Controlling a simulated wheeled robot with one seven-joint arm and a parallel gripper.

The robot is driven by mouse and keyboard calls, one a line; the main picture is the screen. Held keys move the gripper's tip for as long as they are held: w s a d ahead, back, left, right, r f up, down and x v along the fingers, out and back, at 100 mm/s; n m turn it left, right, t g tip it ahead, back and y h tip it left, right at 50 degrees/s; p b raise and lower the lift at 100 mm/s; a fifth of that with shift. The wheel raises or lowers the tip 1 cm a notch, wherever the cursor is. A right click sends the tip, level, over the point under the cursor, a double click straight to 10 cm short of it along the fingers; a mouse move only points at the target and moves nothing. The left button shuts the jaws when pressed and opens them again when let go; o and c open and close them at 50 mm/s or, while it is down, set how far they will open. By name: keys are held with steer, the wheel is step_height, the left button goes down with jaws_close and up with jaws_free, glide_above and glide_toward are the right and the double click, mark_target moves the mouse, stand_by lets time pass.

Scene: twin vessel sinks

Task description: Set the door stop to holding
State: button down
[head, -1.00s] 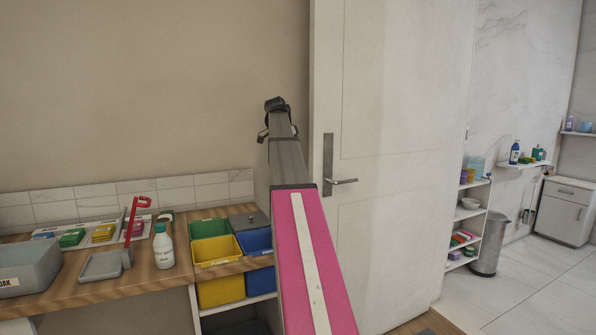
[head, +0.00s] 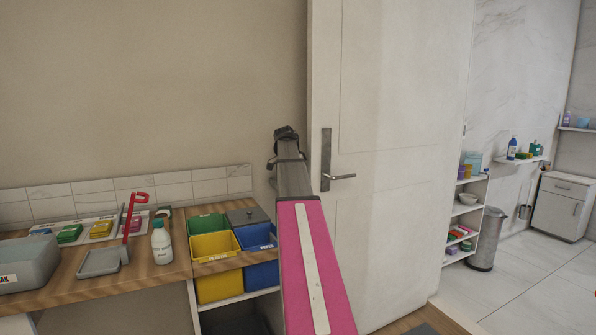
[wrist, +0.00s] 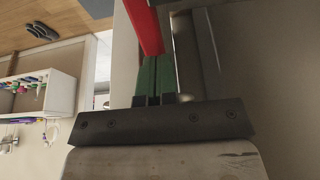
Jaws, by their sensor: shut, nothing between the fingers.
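The white door (head: 395,110) stands in the middle of the head view, with a metal lever handle (head: 340,177) near its left edge. My gripper (head: 285,133) is at the far end of my arm, in front of the beige wall just left of the door edge. In the wrist view my gripper (wrist: 154,62) has its green fingers together and empty. A red bar (wrist: 143,25) shows close beyond the fingertips; I cannot tell whether they touch or whether it belongs to the door stop. I cannot make out the door stop in the head view.
A wooden counter (head: 155,282) at left holds a grey bin (head: 28,265), a white bottle (head: 161,243) and a red-handled tool (head: 131,215). Coloured bins (head: 214,245) stand beside my arm. Open tiled floor (head: 530,270) lies right of the door, past a shelf and a metal trash can (head: 487,240).

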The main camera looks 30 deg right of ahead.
steer(key=shift+d+f, duration=0.1)
steer(key=shift+d+f, duration=0.25)
steer(key=shift+r, duration=0.1)
stand_by(0.4)
